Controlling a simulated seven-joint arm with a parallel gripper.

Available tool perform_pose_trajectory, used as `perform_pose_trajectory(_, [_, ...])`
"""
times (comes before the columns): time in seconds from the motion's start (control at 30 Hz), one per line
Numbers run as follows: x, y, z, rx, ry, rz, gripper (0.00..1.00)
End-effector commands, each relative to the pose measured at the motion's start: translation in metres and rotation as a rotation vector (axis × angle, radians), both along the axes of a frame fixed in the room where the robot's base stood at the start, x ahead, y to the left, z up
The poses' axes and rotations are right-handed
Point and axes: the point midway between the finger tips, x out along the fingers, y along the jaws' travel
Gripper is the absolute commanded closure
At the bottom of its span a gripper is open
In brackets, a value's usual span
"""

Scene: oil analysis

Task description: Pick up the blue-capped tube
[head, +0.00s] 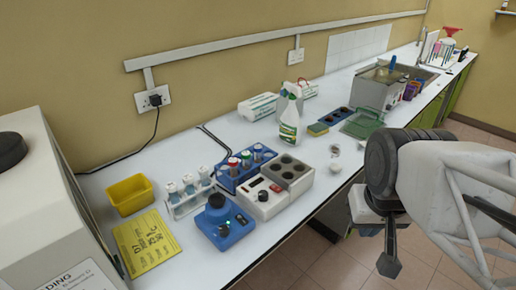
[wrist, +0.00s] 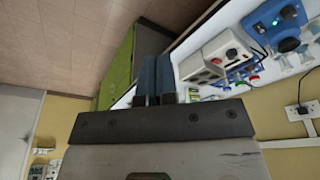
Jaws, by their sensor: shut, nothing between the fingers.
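Several capped tubes stand in a blue rack (head: 228,184) on the bench in the head view. A tube with a bluish cap (head: 258,149) is at its back right; tubes with red caps stand beside it. A white rack (head: 190,204) to the left holds several tubes with pale blue-grey tops. Which one is the blue-capped tube is hard to tell at this size. My gripper (head: 389,264) hangs off the front edge of the bench at the right, far from the racks. Its fingers (wrist: 155,80) are together and empty in the wrist view.
A blue mixer (head: 223,228) and a white heating block (head: 262,203) stand in front of the blue rack. A yellow tray (head: 130,195), spray bottle (head: 289,122) and green dish (head: 362,124) are also on the bench. The front bench strip right of the block is mostly clear.

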Motion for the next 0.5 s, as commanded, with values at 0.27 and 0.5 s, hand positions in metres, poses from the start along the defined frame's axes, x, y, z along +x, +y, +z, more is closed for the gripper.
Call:
perform_pose_trajectory(0.27, [0.0000,0.0000,0.0000,0.000,0.000,0.000,1.00])
perform_pose_trajectory(0.5, [0.0000,0.0000,0.0000,0.000,0.000,0.000,0.71])
